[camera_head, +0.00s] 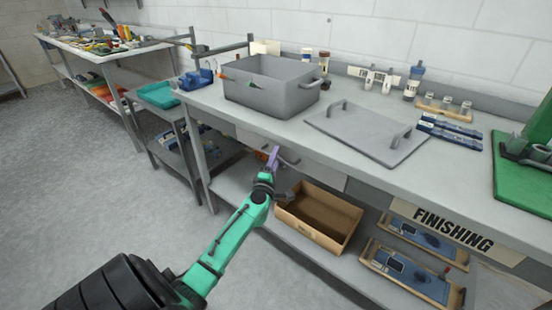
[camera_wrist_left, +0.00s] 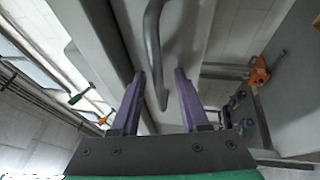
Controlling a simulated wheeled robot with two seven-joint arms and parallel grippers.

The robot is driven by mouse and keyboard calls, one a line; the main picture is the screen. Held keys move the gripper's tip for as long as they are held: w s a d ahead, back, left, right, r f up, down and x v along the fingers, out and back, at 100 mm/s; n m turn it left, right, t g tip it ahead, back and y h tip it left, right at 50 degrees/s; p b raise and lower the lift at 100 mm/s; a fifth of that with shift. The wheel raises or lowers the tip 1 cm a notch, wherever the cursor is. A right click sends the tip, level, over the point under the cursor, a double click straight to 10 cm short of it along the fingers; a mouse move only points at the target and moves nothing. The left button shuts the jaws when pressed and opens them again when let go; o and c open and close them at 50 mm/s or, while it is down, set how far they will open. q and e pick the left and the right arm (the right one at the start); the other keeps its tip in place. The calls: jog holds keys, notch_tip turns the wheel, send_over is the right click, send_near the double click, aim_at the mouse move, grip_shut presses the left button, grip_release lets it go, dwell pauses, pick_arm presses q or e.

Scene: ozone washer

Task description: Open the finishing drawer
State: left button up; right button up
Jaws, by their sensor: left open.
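The drawer (camera_head: 325,175) is a pale grey box front under the worktop and looks shut. Its curved grey bar handle (camera_head: 289,158) sticks out beside my gripper. In the left wrist view the handle (camera_wrist_left: 153,45) runs down into the gap between my two purple fingers. My left gripper (camera_head: 272,157) is open at the drawer front; the wrist view shows its spread fingertips (camera_wrist_left: 160,72) on either side of the handle's line. I cannot tell whether either finger touches it. My right gripper is in neither view.
The worktop (camera_head: 440,165) overhangs the drawer. On it stand a grey bin (camera_head: 272,88) and its lid (camera_head: 365,132). A cardboard box (camera_head: 320,215) and trays sit on the lower shelf. A FINISHING sign (camera_head: 452,229) hangs at the right. The floor at left is clear.

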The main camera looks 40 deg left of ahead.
pick_arm(q)
grip_shut()
dwell(1.4)
